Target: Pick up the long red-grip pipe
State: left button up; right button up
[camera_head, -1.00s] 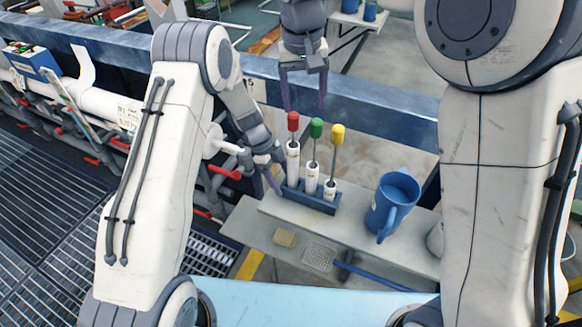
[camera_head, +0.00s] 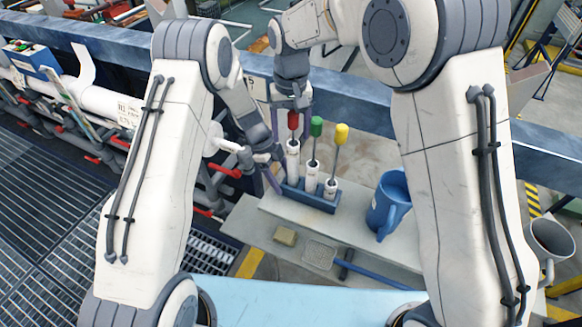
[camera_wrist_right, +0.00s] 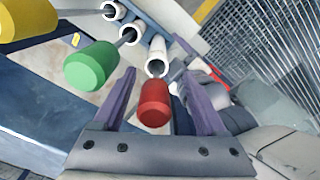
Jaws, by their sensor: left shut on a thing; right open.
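The red-grip pipe (camera_head: 293,147) stands upright at the left end of a small blue rack (camera_head: 310,197). Its red grip (camera_wrist_right: 154,104) tops a thin rod, and its white tube is the tallest in the rack. My right gripper (camera_head: 291,124) is open and points down over the red grip. In the right wrist view its two purple fingers (camera_wrist_right: 160,80) stand on either side of the grip, apart from it. My left gripper (camera_head: 274,178) is low at the rack's left end, shut on the rack as far as I can tell; its contact is partly hidden.
A green-grip pipe (camera_head: 315,150) and a yellow-grip pipe (camera_head: 337,155) stand close beside the red one. A blue mug (camera_head: 388,205) is to the right on the grey bench (camera_head: 350,228). A dark blue rail (camera_head: 375,107) runs behind.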

aim_at(293, 157)
notch_tip(293, 157, down, 2)
jog(key=shift+f, duration=0.15)
grip_shut()
dwell(1.4)
